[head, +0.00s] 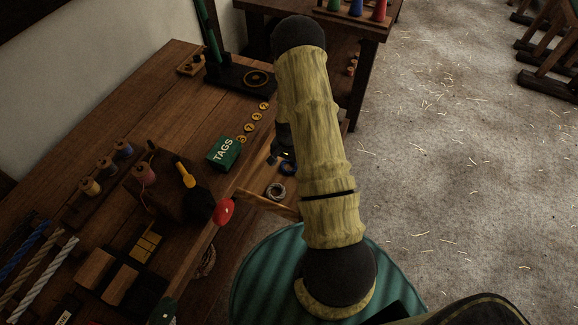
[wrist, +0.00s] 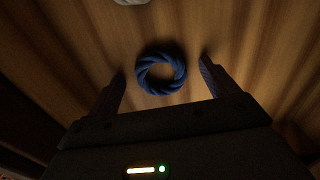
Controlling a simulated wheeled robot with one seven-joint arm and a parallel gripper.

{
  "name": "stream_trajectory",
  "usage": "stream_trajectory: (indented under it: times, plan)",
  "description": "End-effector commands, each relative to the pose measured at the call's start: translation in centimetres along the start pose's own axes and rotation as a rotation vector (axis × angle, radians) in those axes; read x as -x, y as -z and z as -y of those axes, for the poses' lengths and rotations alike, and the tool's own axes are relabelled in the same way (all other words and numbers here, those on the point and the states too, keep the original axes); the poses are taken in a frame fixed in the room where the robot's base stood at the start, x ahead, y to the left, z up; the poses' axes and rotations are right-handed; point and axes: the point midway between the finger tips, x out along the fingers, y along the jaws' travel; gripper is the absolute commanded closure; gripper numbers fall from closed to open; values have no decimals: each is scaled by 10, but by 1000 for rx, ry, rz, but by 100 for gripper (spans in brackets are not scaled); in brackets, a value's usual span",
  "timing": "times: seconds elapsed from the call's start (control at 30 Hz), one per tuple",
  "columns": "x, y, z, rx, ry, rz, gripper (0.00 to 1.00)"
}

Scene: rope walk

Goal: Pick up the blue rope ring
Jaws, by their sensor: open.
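The blue rope ring (wrist: 161,74) lies flat on the wooden table in the wrist view, a twisted loop with a round hole. My gripper (wrist: 161,78) is open, with one finger to the left of the ring and one to the right, and nothing held. The ring appears between the fingertips, apart from both. In the head view the blue ring (head: 288,167) is partly hidden beside my arm, near the table's right edge. My gripper (head: 279,158) is mostly hidden there behind my arm.
A green TAGS box (head: 224,152) and several yellow numbered discs (head: 249,127) are to the left. The floor (head: 460,150) at right is open.

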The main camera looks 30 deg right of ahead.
Motion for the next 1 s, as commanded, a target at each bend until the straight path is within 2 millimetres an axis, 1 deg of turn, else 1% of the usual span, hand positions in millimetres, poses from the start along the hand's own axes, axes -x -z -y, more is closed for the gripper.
stream_trajectory:
  times: [0.17,0.2,0.27,0.4,0.43,0.77,0.87,1.0]
  plan:
    - [0,0,0,0,0,0,14]
    - [0,0,0,0,0,0,18]
    - [0,0,0,0,0,0,29]
    - [0,0,0,0,0,0,57]
    - [0,0,0,-1,0,0,61]
    - [3,1,0,-1,1,-1,61]
    - [10,1,0,-1,1,-2,61]
    - [29,1,0,-1,2,-3,61]
